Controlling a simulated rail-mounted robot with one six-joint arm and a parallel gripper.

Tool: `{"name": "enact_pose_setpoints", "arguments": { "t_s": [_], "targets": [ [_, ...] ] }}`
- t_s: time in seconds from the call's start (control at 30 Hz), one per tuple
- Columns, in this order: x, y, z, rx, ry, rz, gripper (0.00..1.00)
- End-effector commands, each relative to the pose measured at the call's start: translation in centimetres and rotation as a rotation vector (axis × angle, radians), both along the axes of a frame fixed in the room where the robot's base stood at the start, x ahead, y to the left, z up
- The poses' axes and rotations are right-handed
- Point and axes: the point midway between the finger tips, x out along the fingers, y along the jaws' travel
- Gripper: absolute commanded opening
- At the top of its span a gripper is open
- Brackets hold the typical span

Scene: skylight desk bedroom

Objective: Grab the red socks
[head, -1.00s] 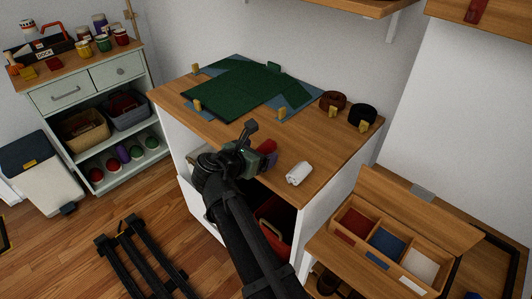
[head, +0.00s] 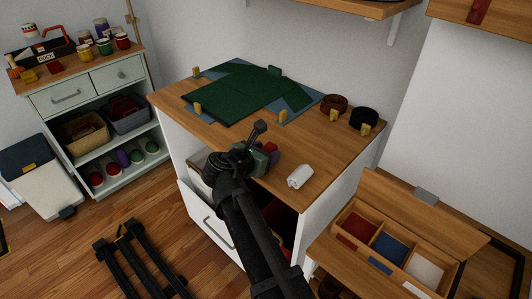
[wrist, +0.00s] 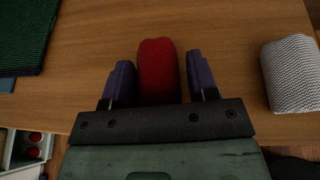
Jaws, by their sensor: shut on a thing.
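The red socks (wrist: 158,68) are a rolled dark red bundle at the near edge of the wooden desk top (head: 225,135). In the wrist view they lie between the two purple-grey fingers of my gripper (wrist: 160,82). My gripper is shut on them, pointing across the desk top. Their lower end is hidden by my gripper's body. In the head view my gripper (head: 271,155) is at the desk's front edge and mostly covers the socks.
A white rolled bundle (head: 300,175) lies to the right of my gripper. A green cloth (head: 240,95) covers the back left of the desk. Two dark rolls (head: 363,115) stand at the back right. An open divided box (head: 345,215) is at lower right.

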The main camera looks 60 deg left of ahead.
Motion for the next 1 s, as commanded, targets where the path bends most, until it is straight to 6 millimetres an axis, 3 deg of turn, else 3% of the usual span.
{"name": "enact_pose_setpoints", "arguments": {
  "t_s": [0.17,0.37,0.47,0.7,0.8,1.0],
  "targets": [
    [0.0,0.0,0.8,0.000,0.000,0.000,0.32],
    [0.0,0.0,3.8,0.000,0.000,0.000,0.32],
    [0.0,0.0,6.6,0.000,0.000,0.000,0.32],
    [0.0,0.0,15.6,0.000,0.000,0.000,0.32],
    [0.0,0.0,18.2,0.000,0.000,0.000,0.32],
    [0.0,0.0,20.3,0.000,0.000,0.000,0.32]
  ]
}}
